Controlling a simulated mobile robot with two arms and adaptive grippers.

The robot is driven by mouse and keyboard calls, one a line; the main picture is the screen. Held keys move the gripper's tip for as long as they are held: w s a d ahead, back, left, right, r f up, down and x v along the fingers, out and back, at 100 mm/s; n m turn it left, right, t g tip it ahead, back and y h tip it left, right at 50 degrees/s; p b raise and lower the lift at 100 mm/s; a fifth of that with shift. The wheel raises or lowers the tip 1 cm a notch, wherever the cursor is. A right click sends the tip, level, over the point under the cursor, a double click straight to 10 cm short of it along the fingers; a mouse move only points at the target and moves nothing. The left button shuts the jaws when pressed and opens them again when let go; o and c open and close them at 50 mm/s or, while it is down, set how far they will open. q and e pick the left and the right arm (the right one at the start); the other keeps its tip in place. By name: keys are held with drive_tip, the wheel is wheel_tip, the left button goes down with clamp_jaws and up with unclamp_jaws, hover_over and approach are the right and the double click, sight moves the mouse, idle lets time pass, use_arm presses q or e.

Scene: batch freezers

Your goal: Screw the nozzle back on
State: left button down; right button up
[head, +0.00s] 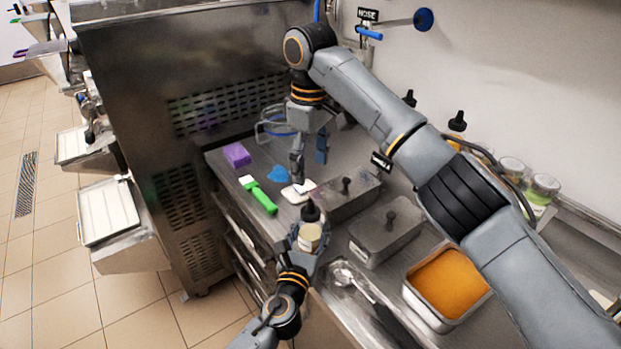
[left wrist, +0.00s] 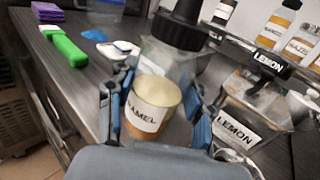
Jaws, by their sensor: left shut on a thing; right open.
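My left gripper (head: 309,245) is shut around a clear squeeze bottle (head: 309,236), which also shows in the left wrist view (left wrist: 155,100). The bottle is upright, part filled with a tan sauce, and its label reads "...AMEL". A black nozzle (left wrist: 180,24) stands at the bottle's top, also visible in the head view (head: 310,212); I cannot tell whether it is threaded tight. My right gripper (head: 309,158) is open and empty, above and beyond the bottle over the counter, apart from the nozzle.
A green-handled tool (head: 261,199), a purple block (head: 237,155), a blue piece (head: 278,175) and a white item (head: 297,193) lie left of the bottle. Lidded metal containers (head: 386,236) and an open orange-filled pan (head: 410,291) stand to the right. Other bottles line the wall.

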idle(0.3)
use_arm(q)
drive_tip(key=shift+c, duration=2.3)
unclamp_jaws()
drive_tip(key=shift+s, duration=0.1)
drive_tip(key=v, duration=1.2)
drive_tip(key=shift+f, duration=0.1)
